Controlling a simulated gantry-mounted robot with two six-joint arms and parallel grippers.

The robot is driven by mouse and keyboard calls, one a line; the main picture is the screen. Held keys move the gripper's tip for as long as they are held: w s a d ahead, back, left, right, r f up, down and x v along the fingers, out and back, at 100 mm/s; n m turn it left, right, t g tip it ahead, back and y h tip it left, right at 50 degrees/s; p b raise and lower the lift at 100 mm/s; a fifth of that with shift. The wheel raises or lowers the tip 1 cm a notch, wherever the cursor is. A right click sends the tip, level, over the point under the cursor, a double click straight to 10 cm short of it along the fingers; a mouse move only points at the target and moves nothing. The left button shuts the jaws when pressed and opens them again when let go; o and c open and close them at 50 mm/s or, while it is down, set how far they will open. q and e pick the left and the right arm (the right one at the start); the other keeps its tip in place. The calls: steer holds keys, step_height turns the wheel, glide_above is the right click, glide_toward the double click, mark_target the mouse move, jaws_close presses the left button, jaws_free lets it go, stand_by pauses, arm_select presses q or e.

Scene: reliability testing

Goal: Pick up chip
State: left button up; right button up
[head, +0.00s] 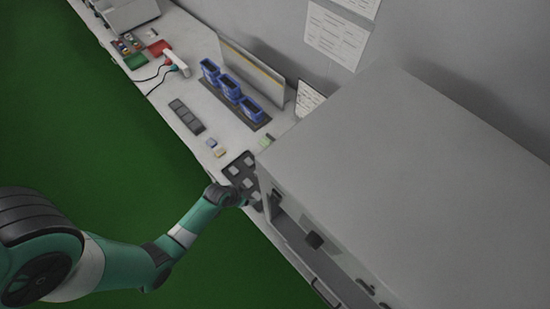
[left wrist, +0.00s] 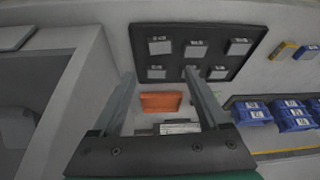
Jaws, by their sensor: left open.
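Several small grey square chips sit in a black tray in the left wrist view, in two rows; one chip (left wrist: 160,46) is at its upper left. The black tray (left wrist: 178,58) also shows in the head view (head: 241,172), on the bench beside the big grey machine. My left gripper (left wrist: 160,74) is open and empty, its fingertips over the near row of the tray. One finger partly covers a near-row chip (left wrist: 191,72). Its height above the chips is hard to tell. In the head view my left wrist hides part of the tray. My right gripper is not in view.
The large grey machine (head: 400,150) stands close right of the tray. An orange block (left wrist: 160,102) shows between my fingers. Blue bins (head: 228,88) stand farther along the bench, with a dark strip (head: 186,116) near the front edge.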

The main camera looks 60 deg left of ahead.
arm_select(q)
steer(key=b, duration=0.6)
glide_toward(257, 196)
steer(key=f, duration=0.2)
steer(key=shift+w+d+f, duration=0.15)
steer(key=shift+w+f, duration=0.1)
steer(key=shift+f, duration=0.05)
steer(key=shift+w+f+b, duration=0.15)
steer(key=shift+w+b, duration=0.05)
steer(key=shift+b, duration=0.1)
steer(key=b+x, duration=0.1)
steer(key=x, duration=0.1)
steer(key=b+x, duration=0.1)
steer(key=x, duration=0.2)
steer(key=shift+a, duration=0.25)
steer(key=c, duration=1.1)
